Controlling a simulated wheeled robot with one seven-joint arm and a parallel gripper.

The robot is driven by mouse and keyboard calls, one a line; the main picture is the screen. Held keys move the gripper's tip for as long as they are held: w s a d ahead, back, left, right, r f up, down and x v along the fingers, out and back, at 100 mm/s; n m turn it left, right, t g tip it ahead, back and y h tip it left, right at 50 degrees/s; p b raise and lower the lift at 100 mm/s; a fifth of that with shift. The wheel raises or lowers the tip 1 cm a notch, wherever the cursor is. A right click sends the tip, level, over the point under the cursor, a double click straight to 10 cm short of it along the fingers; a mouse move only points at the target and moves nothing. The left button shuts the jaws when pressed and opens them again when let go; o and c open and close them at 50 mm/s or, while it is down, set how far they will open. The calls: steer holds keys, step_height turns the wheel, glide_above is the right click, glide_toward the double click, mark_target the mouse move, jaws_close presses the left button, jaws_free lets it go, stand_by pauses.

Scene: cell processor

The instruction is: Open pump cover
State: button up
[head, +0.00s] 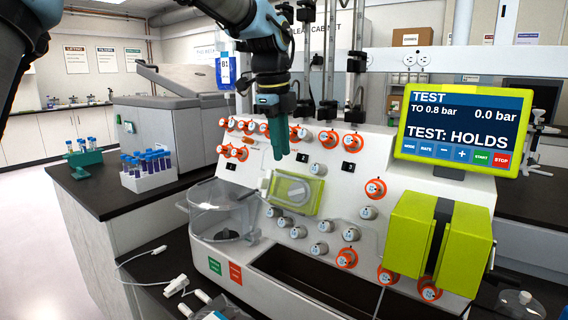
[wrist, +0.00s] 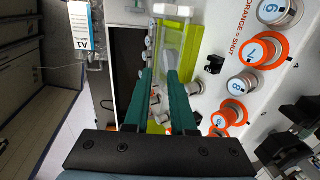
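The pump with its yellow-green frame (head: 291,206) sits on the sloping white front of the cell processor, and its clear cover lies over it and looks closed. In the wrist view the yellow-green frame (wrist: 185,22) and the clear cover (wrist: 172,42) run up from between the fingers. My gripper (head: 281,156) points down just above and left of the pump in the head view. In the wrist view my gripper (wrist: 160,71) has its two teal fingers apart, with a gap at the tips and nothing clearly held. Whether a fingertip touches the cover cannot be told.
Several orange-ringed and white knobs surround the pump. A clear bowl (head: 222,208) is at left, yellow-green doors (head: 420,236) at lower right, and the screen (head: 462,122) reads "TEST: HOLDS". Poles stand behind. A tube rack (head: 150,180) is on the left bench.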

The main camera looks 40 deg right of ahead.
glide_above(294, 190)
steer(key=w+a, duration=0.1)
steer(key=a, duration=0.1)
steer(key=shift+w+a+f+p, duration=0.1)
steer(key=shift+f+p, duration=0.1)
steer(key=shift+f, duration=1.05)
steer(key=shift+w+f+p, duration=0.1)
steer(key=shift+f+p, duration=0.05)
steer(key=shift+f, duration=1.1)
jaws_close()
steer(key=shift+r, duration=0.1)
